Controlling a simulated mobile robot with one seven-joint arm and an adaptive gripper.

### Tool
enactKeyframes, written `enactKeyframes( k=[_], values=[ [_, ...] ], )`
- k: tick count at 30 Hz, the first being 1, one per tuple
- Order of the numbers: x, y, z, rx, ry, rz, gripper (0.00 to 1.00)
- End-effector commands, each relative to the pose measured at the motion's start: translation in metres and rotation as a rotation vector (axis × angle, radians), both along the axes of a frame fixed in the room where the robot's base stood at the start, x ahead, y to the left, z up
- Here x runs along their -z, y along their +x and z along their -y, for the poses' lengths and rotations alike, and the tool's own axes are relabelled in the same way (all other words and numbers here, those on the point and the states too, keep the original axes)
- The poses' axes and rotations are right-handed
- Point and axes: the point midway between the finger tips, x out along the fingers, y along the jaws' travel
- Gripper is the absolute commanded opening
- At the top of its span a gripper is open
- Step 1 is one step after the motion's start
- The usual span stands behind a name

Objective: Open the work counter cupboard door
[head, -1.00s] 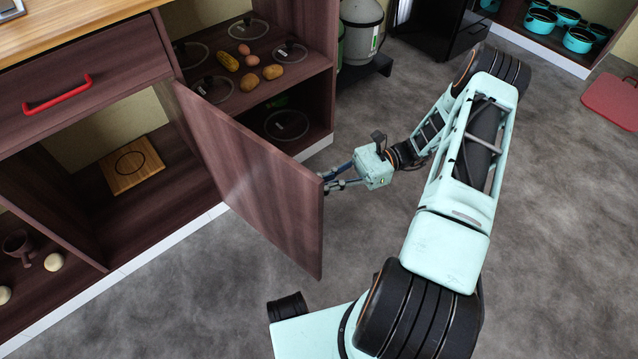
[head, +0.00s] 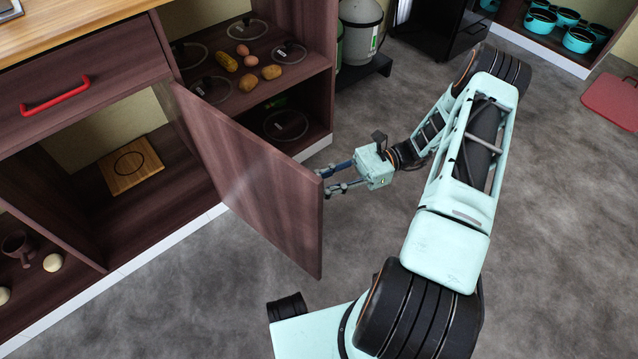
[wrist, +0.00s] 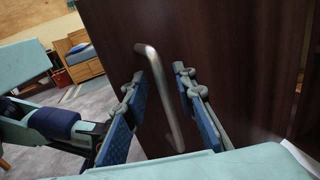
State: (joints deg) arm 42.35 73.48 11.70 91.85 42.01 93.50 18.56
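The brown cupboard door (head: 255,185) of the work counter stands swung well out from the cabinet, with the compartment behind it exposed. In the wrist view the face of the door (wrist: 235,60) carries a silver bar handle (wrist: 161,95). My gripper (head: 328,180) is at the door's free edge, on its handle side. In the wrist view my gripper (wrist: 158,80) has its two blue-padded fingers apart, one on each side of the handle, with gaps showing. The handle is hidden behind the door in the head view.
The open compartment holds a wooden board (head: 131,165). A drawer with a red handle (head: 55,95) is above it.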

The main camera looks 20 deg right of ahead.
Motion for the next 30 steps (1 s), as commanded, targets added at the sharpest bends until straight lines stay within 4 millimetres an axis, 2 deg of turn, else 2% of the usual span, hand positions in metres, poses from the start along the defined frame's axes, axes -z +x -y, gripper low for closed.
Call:
enactKeyframes(
  k=[4, 7, 16, 21, 30],
  values=[
    [0.0, 0.001, 0.002, 0.001, 0.0, 0.002, 0.25],
    [0.0, 0.003, 0.012, 0.002, -0.001, 0.003, 0.25],
    [0.001, 0.011, 0.072, 0.003, -0.003, 0.002, 0.25],
    [0.001, 0.014, 0.099, 0.002, -0.002, 0.001, 0.25],
    [0.0, 0.016, 0.119, 0.001, -0.001, 0.0, 0.25]
  ],
)
